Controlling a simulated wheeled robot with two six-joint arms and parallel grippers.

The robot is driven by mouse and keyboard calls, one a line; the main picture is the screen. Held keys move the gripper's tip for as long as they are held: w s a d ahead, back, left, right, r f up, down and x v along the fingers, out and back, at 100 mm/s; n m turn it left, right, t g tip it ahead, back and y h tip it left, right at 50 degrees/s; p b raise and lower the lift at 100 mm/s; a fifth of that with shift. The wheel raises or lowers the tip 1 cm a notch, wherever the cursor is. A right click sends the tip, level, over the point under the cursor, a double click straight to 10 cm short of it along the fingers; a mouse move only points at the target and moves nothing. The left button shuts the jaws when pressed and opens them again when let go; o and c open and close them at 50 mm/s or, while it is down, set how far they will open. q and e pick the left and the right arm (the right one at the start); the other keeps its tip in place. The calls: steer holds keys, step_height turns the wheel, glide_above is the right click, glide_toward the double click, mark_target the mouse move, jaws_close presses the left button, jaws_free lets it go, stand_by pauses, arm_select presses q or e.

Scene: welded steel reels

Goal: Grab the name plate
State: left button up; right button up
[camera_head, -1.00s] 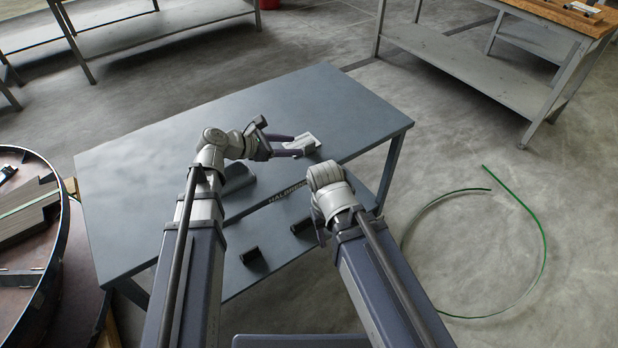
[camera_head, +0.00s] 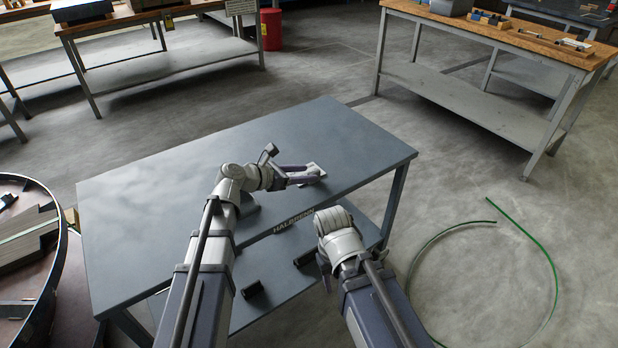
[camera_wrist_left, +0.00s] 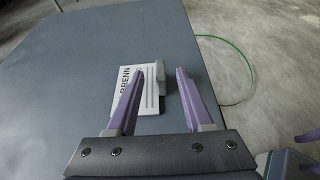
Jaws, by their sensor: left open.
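The name plate is a small white plate with dark lettering, "BRENN" legible, and a grey block at its right edge. It lies on the grey table in the left wrist view (camera_wrist_left: 149,90) and near the table's right side in the head view (camera_head: 315,168). My left gripper (camera_head: 303,176) is open and low at the plate. In the left wrist view its purple fingers (camera_wrist_left: 160,72) reach either side of the plate's near part and block; the left finger covers some lettering. I cannot tell whether they touch. My right gripper (camera_head: 324,270) hangs by the table's front edge, its jaws mostly hidden.
The grey table (camera_head: 150,200) has clear room left of and beyond the plate. Dark cylindrical pieces (camera_head: 253,290) lie on its lower shelf. A round steel reel (camera_head: 40,310) stands at left, a green hoop (camera_head: 556,290) on the floor at right. Workbenches (camera_head: 480,115) stand behind.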

mark_target(310, 173)
arm_select(q)
steer(key=b+x, duration=0.1)
steer(key=x, duration=0.2)
steer(key=shift+w+d+f, duration=0.1)
steer(key=shift+d+f, duration=0.05)
steer(key=shift+d, duration=0.05)
jaws_close()
stand_by(1.2)
